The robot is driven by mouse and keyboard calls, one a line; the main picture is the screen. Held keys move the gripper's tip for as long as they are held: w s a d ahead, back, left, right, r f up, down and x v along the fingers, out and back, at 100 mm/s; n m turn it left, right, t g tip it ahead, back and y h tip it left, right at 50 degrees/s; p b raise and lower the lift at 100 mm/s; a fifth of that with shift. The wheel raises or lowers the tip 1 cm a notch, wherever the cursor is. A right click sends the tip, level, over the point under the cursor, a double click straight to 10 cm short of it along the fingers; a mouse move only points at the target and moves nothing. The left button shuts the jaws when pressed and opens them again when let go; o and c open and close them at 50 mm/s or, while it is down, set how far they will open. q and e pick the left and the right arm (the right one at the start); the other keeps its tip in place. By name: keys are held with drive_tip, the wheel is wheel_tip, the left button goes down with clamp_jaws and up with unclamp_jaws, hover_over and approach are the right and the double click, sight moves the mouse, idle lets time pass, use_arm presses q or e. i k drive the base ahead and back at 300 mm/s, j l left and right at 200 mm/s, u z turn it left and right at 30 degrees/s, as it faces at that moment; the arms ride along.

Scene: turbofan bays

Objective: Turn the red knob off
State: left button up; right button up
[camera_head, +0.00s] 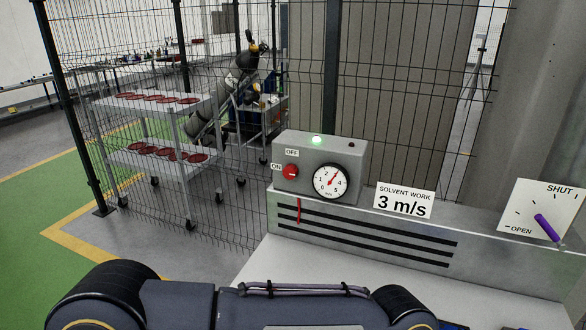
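The red knob (291,172) is on the front left of a grey control box (345,153). The OFF label (292,152) is above the knob and the ON label (276,167) is at its left. A small pale mark on the knob seems to lie toward the ON side, though it is too small to be sure. A green lamp (316,140) on top of the box is lit. A dark arm of mine crosses the bottom of the view, below and apart from the knob. Neither gripper's fingertips show.
A round gauge (330,181) sits right of the knob. A slotted metal panel (480,255) runs below, with a "3 m/s" sign (404,202) and a purple lever (547,228) on a SHUT/OPEN plate. A wire fence (230,215) stands behind. The pale worktop (290,262) is clear.

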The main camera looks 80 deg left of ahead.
sight(291, 171)
drive_tip(key=u, duration=2.6)
